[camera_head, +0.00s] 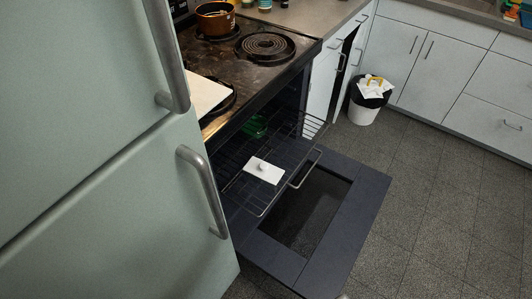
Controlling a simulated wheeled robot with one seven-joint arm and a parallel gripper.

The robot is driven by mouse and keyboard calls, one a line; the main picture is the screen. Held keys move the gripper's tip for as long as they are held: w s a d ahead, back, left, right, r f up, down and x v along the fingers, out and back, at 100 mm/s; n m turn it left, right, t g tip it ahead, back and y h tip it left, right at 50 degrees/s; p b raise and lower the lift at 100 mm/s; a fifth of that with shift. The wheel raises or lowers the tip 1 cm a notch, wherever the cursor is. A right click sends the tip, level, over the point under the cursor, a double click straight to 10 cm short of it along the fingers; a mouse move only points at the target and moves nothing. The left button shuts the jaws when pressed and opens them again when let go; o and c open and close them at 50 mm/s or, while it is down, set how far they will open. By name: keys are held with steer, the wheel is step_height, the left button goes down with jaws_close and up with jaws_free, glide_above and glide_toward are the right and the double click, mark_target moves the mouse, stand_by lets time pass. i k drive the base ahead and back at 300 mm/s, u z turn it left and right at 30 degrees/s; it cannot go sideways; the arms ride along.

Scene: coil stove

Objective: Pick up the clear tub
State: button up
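I cannot make out a clear tub for certain in the head view. A small white rectangular piece with a rounded knob or small object on top (264,170) lies on the pulled-out oven rack (240,197). A green, partly see-through container (255,126) sits further back on the rack, close under the stove's front edge. Its upper part is hard to see in the shadow. My gripper does not show in this view.
The oven door (345,220) hangs open over the floor. A green fridge with handles (110,220) fills the left. A pot (214,18) and a white board (205,97) are on the stove. A bin (368,100) stands by the cabinets. The floor at right is clear.

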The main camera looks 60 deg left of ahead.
mark_target(251, 178)
steer(key=k, duration=0.5)
steer(key=u, duration=2.05)
steer(key=i, duration=0.5)
steer(key=z, duration=0.05)
